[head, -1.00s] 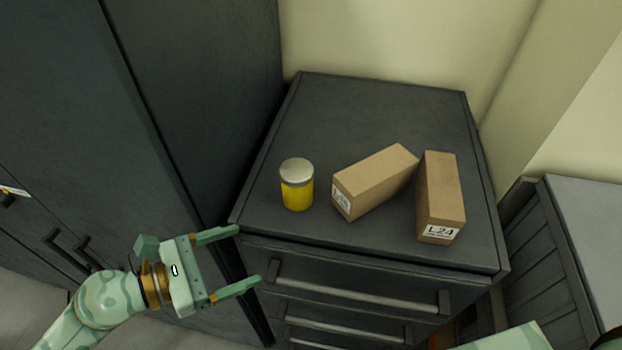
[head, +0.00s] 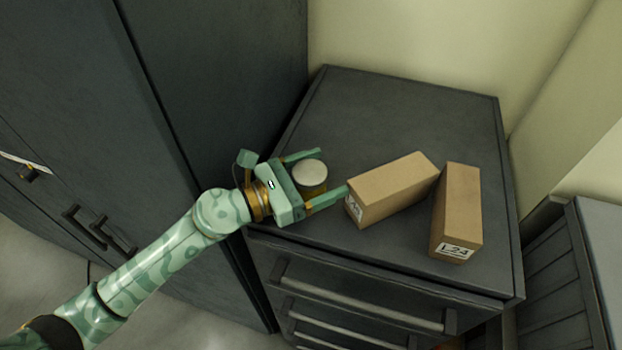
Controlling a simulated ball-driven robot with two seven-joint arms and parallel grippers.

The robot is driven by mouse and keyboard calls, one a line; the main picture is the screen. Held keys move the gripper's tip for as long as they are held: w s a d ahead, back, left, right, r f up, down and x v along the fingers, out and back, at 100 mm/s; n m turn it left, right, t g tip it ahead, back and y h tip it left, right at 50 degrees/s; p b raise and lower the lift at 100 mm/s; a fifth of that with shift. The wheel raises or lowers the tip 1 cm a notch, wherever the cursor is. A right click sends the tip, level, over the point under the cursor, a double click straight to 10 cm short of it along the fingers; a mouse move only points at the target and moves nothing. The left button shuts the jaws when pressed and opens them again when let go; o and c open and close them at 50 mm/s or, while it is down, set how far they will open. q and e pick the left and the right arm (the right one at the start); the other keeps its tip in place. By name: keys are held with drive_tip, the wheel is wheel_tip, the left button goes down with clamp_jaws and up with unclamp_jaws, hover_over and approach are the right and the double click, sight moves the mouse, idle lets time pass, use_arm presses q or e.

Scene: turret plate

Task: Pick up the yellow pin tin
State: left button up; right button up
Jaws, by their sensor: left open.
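The yellow pin tin (head: 310,174) has a pale lid and stands upright on the dark drawer cabinet. My left gripper (head: 332,172) is open, with one finger on the far side of the tin and the other on its near side. The near finger and the palm hide much of the tin's yellow body. I cannot tell whether a finger touches it. My right gripper is not in view.
A cardboard box (head: 394,186) lies just right of the near fingertip. A second box (head: 456,215), labelled L24, stands beside it. The cabinet top (head: 410,110) is clear behind them. A tall dark cupboard (head: 215,80) rises close on the left.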

use_arm(q)
drive_tip(key=c, duration=1.3)
drive_tip(key=shift+c, duration=0.2)
